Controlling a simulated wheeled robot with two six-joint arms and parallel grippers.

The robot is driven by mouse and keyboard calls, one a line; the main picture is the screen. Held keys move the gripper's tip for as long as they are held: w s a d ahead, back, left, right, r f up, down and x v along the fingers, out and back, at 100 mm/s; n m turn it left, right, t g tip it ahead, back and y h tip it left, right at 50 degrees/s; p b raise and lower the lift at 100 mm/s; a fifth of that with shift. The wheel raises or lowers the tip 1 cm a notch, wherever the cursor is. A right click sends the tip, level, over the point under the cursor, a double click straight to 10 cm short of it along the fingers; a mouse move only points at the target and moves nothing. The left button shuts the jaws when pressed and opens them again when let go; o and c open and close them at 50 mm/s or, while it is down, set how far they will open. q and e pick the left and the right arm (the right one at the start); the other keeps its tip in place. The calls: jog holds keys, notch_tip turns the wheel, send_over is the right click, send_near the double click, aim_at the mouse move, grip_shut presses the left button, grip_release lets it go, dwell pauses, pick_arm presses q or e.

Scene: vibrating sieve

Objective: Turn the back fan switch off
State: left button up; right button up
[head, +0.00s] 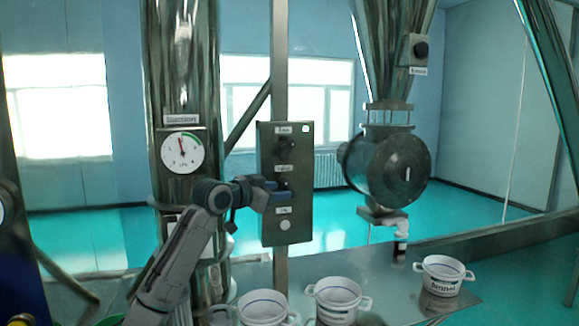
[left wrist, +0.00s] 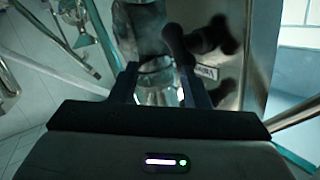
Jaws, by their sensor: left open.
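A grey metal switch panel (head: 297,222) stands on a post in the head view. It has an upper dark knob (head: 284,147), a middle dark knob (head: 285,171) and a pale round button (head: 285,225), each near a small label. I cannot surely read which label names the back fan. My left gripper (head: 284,190) is at the panel's middle, by the middle knob, and partly covers it. In the left wrist view its fingers (left wrist: 160,82) are open and apart, with a dark knob (left wrist: 222,36) just beyond the right finger. Contact is unclear. My right gripper is not seen.
A pressure gauge (head: 183,152) is on the shiny column left of the panel. A round metal housing (head: 392,166) hangs to the right, with another dark knob (head: 421,49) above it. Several white pots, one at the right (head: 443,275), stand on the metal table (head: 400,290).

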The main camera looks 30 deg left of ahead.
pick_arm(q)
jog(key=t, duration=0.2)
send_near(287, 146)
jog(key=w+p, duration=0.2)
jog(key=w, duration=0.1)
jog(key=w+d+p, duration=0.1)
jog(key=w+p, duration=0.1)
jog(key=w, duration=0.1)
jog(key=w+p, duration=0.2)
jog(key=w, duration=0.1)
jog(key=shift+w+d+r+p, duration=0.25)
jog(key=shift+w+p, duration=0.1)
jog(key=shift+w, duration=0.05)
jog(key=shift+w+f, duration=0.15)
jog(key=shift+w, duration=0.4)
grip_shut()
jog(key=shift+f, duration=0.1)
